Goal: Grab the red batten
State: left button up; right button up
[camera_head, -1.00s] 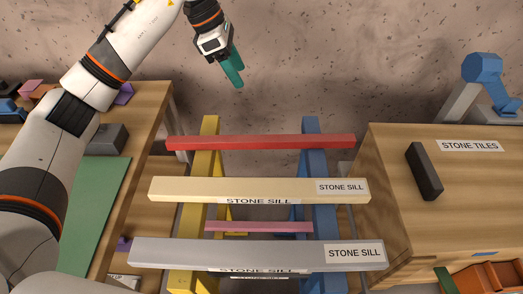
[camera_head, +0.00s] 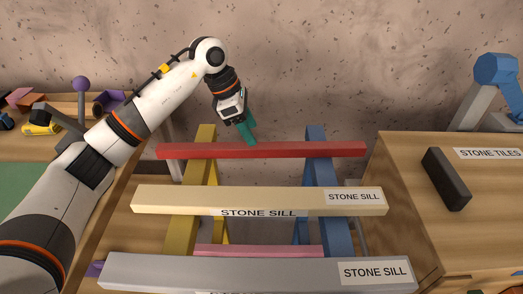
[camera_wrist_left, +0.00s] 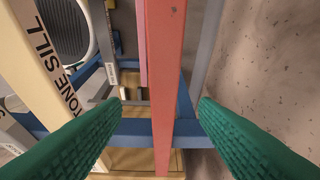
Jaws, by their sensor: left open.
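The red batten (camera_head: 300,150) lies level across the back of a yellow upright (camera_head: 183,225) and a blue upright (camera_head: 318,183). My left gripper (camera_head: 248,134) is open, with green fingers, at the batten's rear edge near its middle. In the left wrist view the red batten (camera_wrist_left: 163,75) runs top to bottom between the two spread green fingertips (camera_wrist_left: 160,101). There is clear space on both sides of it, and no finger touches it. My right gripper is in neither view.
A cream bar (camera_head: 270,201) marked STONE SILL and a grey bar (camera_head: 250,271) lie in front of the red batten. A pink bar (camera_head: 265,251) is lower down. A wooden cabinet (camera_head: 400,200) with a dark block (camera_head: 446,179) stands right. A stone wall (camera_head: 330,60) is behind.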

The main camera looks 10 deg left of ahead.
aim_at(261, 145)
pick_arm(q)
jog(key=x, duration=0.5)
jog(key=shift+w+d+f, duration=0.2)
jog(key=shift+w+d, duration=0.1)
jog(key=shift+c, duration=0.5)
jog(key=shift+r, duration=0.1)
grip_shut()
